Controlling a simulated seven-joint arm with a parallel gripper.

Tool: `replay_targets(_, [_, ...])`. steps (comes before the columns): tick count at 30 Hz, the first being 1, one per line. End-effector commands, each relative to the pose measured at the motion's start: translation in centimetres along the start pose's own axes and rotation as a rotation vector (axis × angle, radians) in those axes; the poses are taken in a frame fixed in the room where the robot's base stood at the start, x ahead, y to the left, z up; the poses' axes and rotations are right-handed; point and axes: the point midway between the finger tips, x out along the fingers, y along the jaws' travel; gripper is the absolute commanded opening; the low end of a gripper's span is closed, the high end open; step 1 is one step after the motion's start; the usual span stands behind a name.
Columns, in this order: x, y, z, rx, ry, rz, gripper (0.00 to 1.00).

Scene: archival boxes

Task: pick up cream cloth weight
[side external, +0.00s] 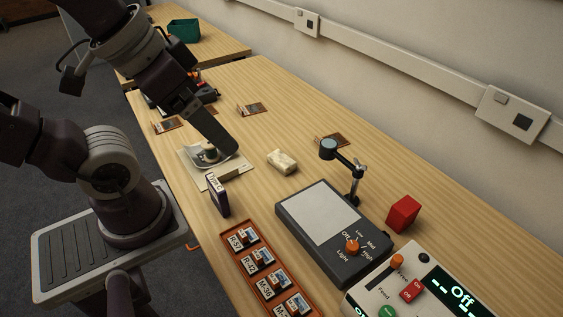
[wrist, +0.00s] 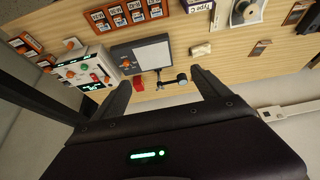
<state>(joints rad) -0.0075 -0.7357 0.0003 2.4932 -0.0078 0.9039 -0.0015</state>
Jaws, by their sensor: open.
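The cream cloth weight (side external: 282,161) is a small pale block lying on the wooden table near its middle, in the side view. It also shows in the wrist view (wrist: 200,49), just beyond the tip of the right-hand finger. My gripper (wrist: 160,88) is open, with its two fingers wide apart and nothing between them touching it. In the side view my gripper's dark end (side external: 217,142) is above the table, to the left of the weight and apart from it. The finger tips are hard to make out there.
A light box (side external: 318,215) with a lamp on a stand (side external: 355,185) is right of the weight. A red block (side external: 403,213), control panel (side external: 415,290), orange tray of labelled pieces (side external: 252,237) and upright labelled box (side external: 218,196) stand nearby. A pale holder (side external: 232,171) is left.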

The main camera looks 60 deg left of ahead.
Motion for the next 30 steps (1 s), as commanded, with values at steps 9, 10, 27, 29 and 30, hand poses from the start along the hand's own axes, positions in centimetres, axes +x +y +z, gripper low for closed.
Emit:
replay_targets(9, [7.6,-2.9,-8.9,-0.672,-0.479,0.145,0.86])
replay_targets(10, [8.9,-3.8,-9.8,-0.756,-0.525,0.168,0.86])
replay_targets(27, [35.0,-24.0,-5.6,-2.08,-0.956,0.743,0.86])
replay_targets(29, [35.6,-24.2,-5.2,-2.106,-0.958,0.761,0.86])
replay_targets(30, [35.9,-24.1,-5.1,-2.113,-0.959,0.766,0.86])
